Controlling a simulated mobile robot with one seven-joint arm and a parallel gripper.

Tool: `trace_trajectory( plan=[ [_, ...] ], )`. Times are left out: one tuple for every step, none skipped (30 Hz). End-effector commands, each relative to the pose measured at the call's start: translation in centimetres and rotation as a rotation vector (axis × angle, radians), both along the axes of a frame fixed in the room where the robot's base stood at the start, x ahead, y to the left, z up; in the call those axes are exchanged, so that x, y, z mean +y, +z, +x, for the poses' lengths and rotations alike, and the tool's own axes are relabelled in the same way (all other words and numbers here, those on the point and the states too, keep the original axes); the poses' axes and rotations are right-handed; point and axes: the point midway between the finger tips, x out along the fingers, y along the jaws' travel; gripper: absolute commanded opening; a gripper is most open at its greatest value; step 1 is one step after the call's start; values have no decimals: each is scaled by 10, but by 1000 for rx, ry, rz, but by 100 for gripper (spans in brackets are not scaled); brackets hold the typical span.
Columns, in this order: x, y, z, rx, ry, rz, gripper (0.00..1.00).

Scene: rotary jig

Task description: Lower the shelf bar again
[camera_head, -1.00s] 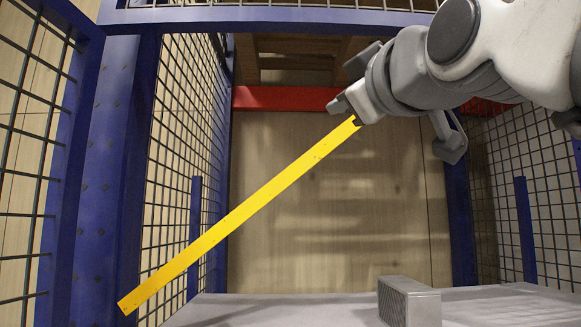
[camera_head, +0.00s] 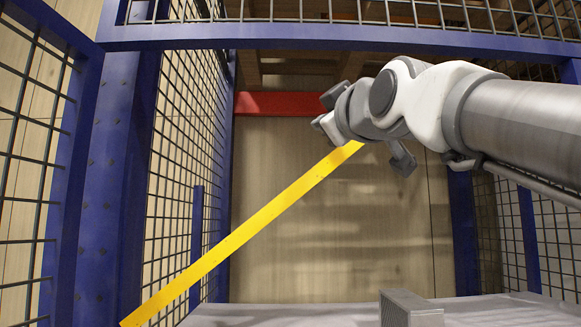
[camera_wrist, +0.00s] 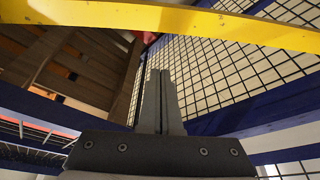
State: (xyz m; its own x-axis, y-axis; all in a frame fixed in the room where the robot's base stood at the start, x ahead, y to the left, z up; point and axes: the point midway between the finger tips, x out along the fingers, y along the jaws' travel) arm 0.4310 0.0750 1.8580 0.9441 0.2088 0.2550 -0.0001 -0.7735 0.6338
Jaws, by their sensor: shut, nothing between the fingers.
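The shelf bar (camera_head: 245,235) is a long yellow bar. In the head view it stands raised at a slant, from the left post at lower left up toward my arm. Its upper end is hidden behind my wrist. In the wrist view the yellow bar (camera_wrist: 160,18) crosses the top of the picture, beyond my fingertips. My gripper (camera_wrist: 160,72) is shut and empty, its two fingers side by side and pointing toward the bar. In the head view the fingers are not clear.
A blue frame with a top beam (camera_head: 340,37) and mesh side panels surrounds the bay. A red beam (camera_head: 278,104) crosses behind. A grey block (camera_head: 408,309) sits on the light grey surface (camera_head: 260,314) below. The space under the bar looks clear.

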Motion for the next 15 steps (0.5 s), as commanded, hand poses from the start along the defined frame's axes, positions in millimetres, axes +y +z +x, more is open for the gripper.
trace_trajectory(
  plan=[
    [3, 7, 12, 3, 0, 0, 0],
    [4, 9, 18, 3, 1, 1, 0],
    [1, 1, 16, 1, 3, 1, 0],
    [-2, -3, 15, -1, 3, 2, 0],
    [-4, -7, 14, 0, 3, 2, 0],
    [-8, -10, 15, 0, 2, 3, 0],
    [-10, -14, 15, 1, 3, 3, 0],
    [-12, -15, 14, -1, 2, 3, 0],
    [-14, -17, 14, 0, 1, 2, 0],
    [-15, -20, 14, 0, 2, 1, 0],
    [-17, -21, 14, -1, 1, 1, 0],
    [-19, -23, 15, 0, 0, 1, 0],
    [-20, -24, 15, 0, 0, 1, 0],
    [-20, -25, 15, 0, 0, 1, 0],
    [-21, -26, 15, 0, 0, 1, 0]
  ],
)
